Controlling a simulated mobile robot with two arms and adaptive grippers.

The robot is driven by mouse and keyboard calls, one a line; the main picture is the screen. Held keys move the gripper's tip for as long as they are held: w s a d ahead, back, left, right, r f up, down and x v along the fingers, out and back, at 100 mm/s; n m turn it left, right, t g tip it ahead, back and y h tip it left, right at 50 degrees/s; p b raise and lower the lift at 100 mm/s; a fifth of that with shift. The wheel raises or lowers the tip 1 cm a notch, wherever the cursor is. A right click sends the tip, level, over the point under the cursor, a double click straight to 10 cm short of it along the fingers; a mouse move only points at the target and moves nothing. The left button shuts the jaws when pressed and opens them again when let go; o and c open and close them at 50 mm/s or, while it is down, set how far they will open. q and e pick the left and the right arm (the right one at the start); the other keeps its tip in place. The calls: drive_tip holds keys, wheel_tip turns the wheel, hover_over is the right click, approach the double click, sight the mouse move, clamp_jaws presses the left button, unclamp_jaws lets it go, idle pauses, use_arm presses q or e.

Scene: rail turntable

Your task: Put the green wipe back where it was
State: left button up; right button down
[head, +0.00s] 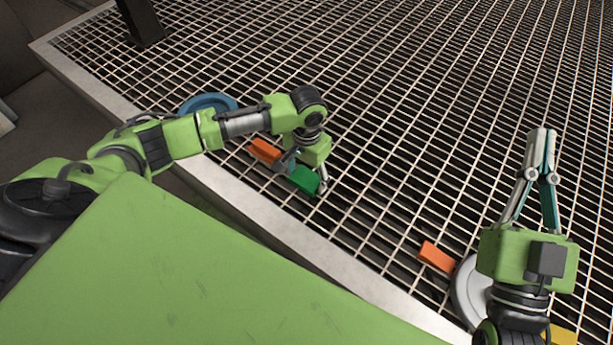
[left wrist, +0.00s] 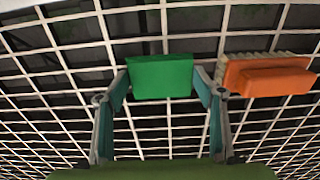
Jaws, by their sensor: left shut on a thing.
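The green wipe (head: 304,180) is a small green block over the metal grating, near its front edge. My left gripper (head: 306,174) points down at it and is shut on it. In the left wrist view the green wipe (left wrist: 161,77) sits between the two fingertips (left wrist: 163,88) of this gripper. I cannot tell whether it touches the grating. My right gripper (head: 541,138) is at the right of the head view, its fingertips together with nothing seen between them.
An orange block (head: 264,150) lies left of the wipe; an orange piece with a pale ridged edge (left wrist: 265,76) shows in the wrist view. A blue round thing (head: 207,102) is behind my left arm. Another orange block (head: 437,256), a grey disc (head: 467,288) and a yellow thing (head: 562,336) are at right.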

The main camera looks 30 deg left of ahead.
use_arm(q)
drive_tip(key=shift+f, duration=0.1)
drive_tip(key=o, duration=0.9)
drive_tip(key=shift+o, duration=0.2)
use_arm(e)
drive_tip(key=shift+w+f, duration=0.15)
drive_tip(key=shift+f, duration=0.15)
